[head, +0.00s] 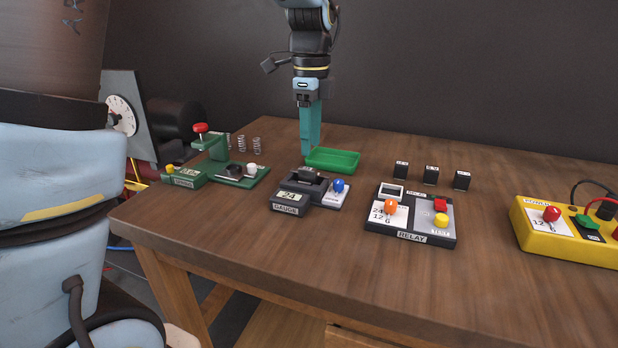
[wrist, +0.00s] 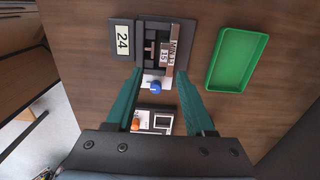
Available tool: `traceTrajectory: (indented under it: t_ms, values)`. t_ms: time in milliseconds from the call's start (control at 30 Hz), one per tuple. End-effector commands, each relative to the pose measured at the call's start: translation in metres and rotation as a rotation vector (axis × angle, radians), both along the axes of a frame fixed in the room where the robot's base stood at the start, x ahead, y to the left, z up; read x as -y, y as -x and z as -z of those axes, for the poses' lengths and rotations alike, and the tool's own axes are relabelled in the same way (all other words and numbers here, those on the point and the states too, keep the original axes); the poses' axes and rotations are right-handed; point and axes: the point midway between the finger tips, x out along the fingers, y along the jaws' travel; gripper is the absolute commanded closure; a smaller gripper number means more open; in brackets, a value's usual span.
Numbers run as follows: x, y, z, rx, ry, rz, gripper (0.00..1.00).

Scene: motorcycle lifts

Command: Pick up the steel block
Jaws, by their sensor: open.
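The gauge device (head: 300,193) is a dark grey unit with a "24" display and a blue knob. It also shows in the wrist view (wrist: 142,75). I cannot pick out the steel block with certainty; small metal-grey parts lie in the gauge's recess in the wrist view, one beside labels reading "MIN" and "15". My gripper (head: 308,153) has teal fingers pointing down, behind the gauge and near the green tray's left end. In the wrist view my gripper (wrist: 160,75) is open, its fingers on either side of the gauge's blue-knob end, with nothing held.
An empty green tray (head: 333,160) is behind and right of the gauge. A green press fixture (head: 215,165) stands left. A relay box (head: 411,218), several small black blocks and a yellow power unit (head: 560,228) are to the right. The front tabletop (head: 300,255) is clear.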

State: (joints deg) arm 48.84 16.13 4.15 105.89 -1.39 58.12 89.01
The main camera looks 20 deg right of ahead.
Motion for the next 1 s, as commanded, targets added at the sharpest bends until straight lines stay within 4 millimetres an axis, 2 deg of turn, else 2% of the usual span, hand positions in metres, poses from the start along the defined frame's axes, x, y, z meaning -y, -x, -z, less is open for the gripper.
traceTrajectory:
  t_ms: [233, 500, 800, 833, 1000]
  values:
    - [0.001, 0.0, 0.018, -0.002, -0.002, -0.002, 0.46]
    - [0.006, -0.002, 0.055, -0.001, -0.001, -0.003, 0.46]
    - [0.006, -0.002, 0.062, 0.001, 0.001, -0.003, 0.46]
    - [0.006, -0.002, 0.062, 0.001, 0.001, -0.003, 0.47]
    - [0.006, -0.002, 0.062, 0.001, 0.001, -0.003, 0.67]
